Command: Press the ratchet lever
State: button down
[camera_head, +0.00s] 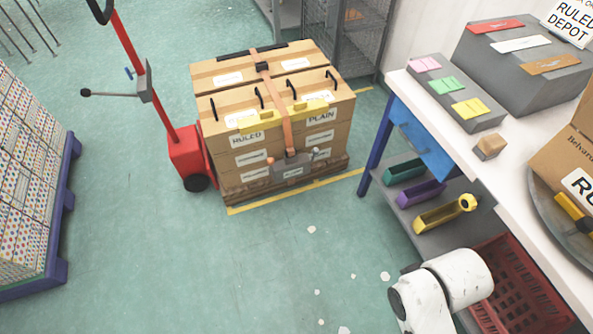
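An orange strap (286,126) runs over the top and down the front of a stack of cardboard boxes (240,165). A grey metal ratchet (292,168) sits on the strap low on the front of the stack. Small pale knob-like parts show at its upper sides; which part is its lever is too small to tell. A dark buckle (262,67) lies on the strap on top. My white arm shows at the bottom right, well apart from the stack. My gripper is not in view.
The stack is on a wooden pallet (262,196) beside a red pallet truck (186,157). A workbench (425,105) with grey blocks stands right, above bins and a red crate (515,290). Another loaded pallet (60,215) is left. The green floor (200,270) in front is mostly clear.

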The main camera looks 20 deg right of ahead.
aim_at(269, 161)
jog(key=k+l, duration=0.25)
jog(key=l, duration=0.2)
jog(key=i+j+u, duration=0.1)
jog(key=i+u, duration=0.15)
jog(key=i, duration=0.25)
jog(key=i+u, duration=0.3)
jog(key=i, duration=0.2)
jog(key=i+l+u, duration=0.25)
jog(key=i, duration=0.3)
jog(key=i+l+u, duration=0.3)
jog(key=i, duration=0.2)
jog(key=j, duration=0.1)
